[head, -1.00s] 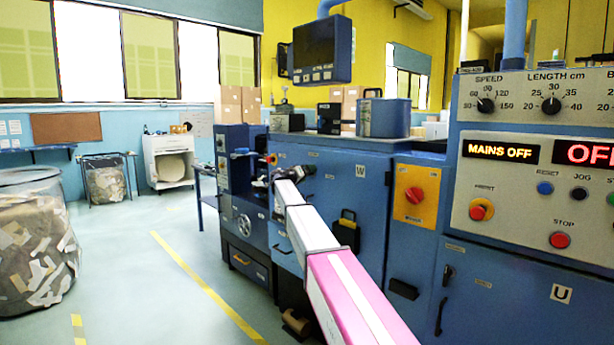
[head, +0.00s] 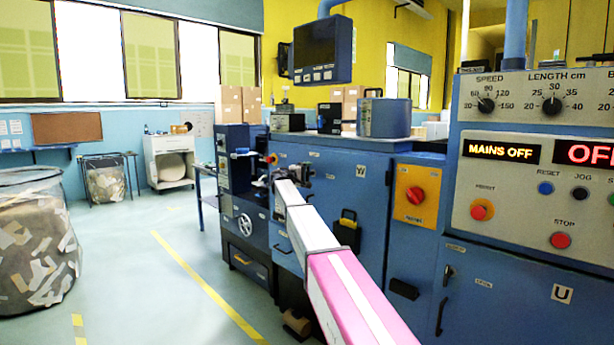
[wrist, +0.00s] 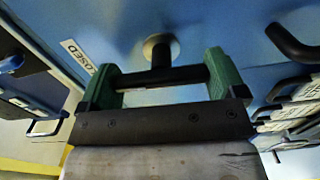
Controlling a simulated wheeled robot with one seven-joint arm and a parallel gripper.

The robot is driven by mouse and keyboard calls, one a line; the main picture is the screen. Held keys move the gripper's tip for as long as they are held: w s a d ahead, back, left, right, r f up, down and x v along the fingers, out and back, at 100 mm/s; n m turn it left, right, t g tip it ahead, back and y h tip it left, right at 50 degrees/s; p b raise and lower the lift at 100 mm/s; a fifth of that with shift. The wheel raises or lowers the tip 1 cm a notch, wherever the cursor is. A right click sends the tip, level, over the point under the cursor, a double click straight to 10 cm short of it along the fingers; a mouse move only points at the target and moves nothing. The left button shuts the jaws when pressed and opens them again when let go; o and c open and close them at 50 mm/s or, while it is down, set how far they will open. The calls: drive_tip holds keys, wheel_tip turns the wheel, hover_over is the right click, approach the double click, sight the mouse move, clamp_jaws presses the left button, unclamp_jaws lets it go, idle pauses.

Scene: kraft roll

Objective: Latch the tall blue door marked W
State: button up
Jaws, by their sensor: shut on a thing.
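The tall blue door (head: 325,205) with the W plate (head: 360,173) stands in the middle of the head view and looks flush with the cabinet front. My gripper (head: 292,174) is at the door's upper left part, small and partly hidden by my arm. In the wrist view my gripper (wrist: 162,76) has its green fingers at either end of a dark handle bar (wrist: 155,77), shut on it. The bar's stem meets a round boss (wrist: 161,46) on the blue panel. A label reading CLOSED (wrist: 79,56) lies left of the handle.
A yellow plate with a red rotary switch (head: 415,194) is right of the door. The control panel reads MAINS OFF (head: 501,150). Another dark curved handle (wrist: 292,44) shows at the wrist view's right. Open floor (head: 140,260) lies to the left.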

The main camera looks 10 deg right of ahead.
drive_tip(key=shift+n, duration=0.5)
drive_tip(key=o, duration=0.6)
drive_tip(key=shift+o, duration=0.2)
drive_tip(key=shift+s+a, duration=0.1)
drive_tip(key=shift+a, duration=0.05)
drive_tip(key=v, duration=1)
drive_tip(key=shift+s+a, duration=0.15)
drive_tip(key=shift+a, duration=0.05)
